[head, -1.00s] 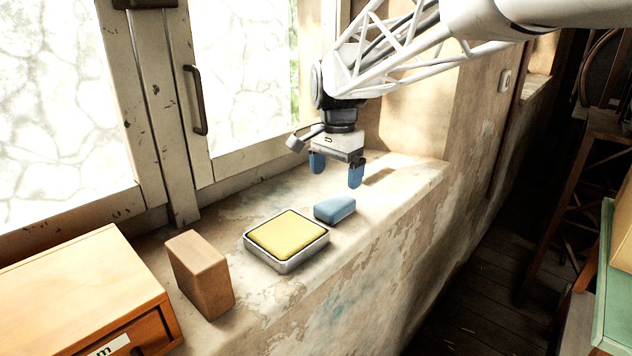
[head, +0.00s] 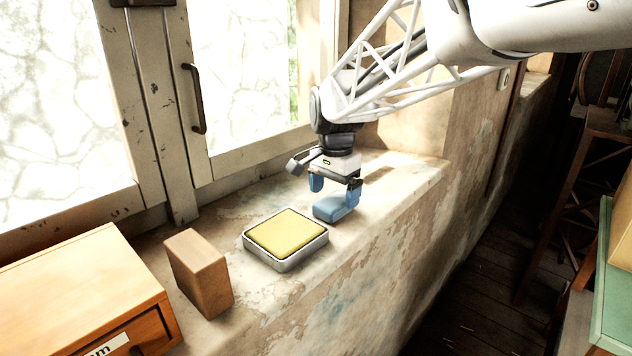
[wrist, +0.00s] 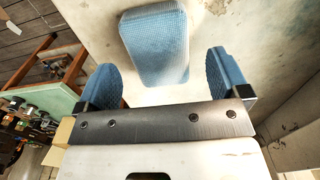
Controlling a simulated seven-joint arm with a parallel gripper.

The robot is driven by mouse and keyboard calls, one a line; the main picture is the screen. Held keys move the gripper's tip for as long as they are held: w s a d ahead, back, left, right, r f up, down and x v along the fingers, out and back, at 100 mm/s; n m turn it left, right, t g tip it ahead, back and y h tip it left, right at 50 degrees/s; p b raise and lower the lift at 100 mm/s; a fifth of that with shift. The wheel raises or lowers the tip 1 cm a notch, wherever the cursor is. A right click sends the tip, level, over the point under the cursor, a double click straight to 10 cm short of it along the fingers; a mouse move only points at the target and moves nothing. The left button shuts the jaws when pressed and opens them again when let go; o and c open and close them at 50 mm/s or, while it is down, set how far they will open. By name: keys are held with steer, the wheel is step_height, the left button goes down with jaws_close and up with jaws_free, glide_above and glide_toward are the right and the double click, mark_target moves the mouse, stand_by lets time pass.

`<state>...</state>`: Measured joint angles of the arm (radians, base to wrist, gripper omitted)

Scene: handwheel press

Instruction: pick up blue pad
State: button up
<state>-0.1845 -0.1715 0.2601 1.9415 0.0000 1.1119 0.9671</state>
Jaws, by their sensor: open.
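The blue pad (head: 329,209) is a small rounded block lying on the stone window ledge, just right of a metal tray with a yellow pad. My gripper (head: 335,190) is open, its blue fingers pointing down at the pad. In the head view the right finger overlaps the pad's right end. In the wrist view the pad (wrist: 155,45) lies ahead of the gap between the open fingers (wrist: 172,82), with its near end close to the fingertips. Nothing is held. I cannot tell whether a finger touches the pad.
The metal tray (head: 288,263) with the yellow pad (head: 287,233) stands close to the left of the blue pad. A wooden block (head: 200,273) and a wooden drawer box (head: 75,290) stand further left. The window (head: 240,80) is behind. The ledge drops off at the front.

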steer(key=shift+f, duration=1.3)
steer(key=c, duration=1.1)
steer(key=shift+r, duration=0.2)
steer(key=shift+r, duration=1.4)
steer(key=shift+s+r, duration=0.25)
steer(key=s+d, duration=0.1)
steer(key=s, duration=0.4)
steer(key=s+d+r, duration=0.1)
steer(key=s, duration=0.9)
steer(key=shift+s+d+r, duration=0.15)
steer(key=shift+d+r, duration=0.05)
steer(key=shift+d, duration=0.2)
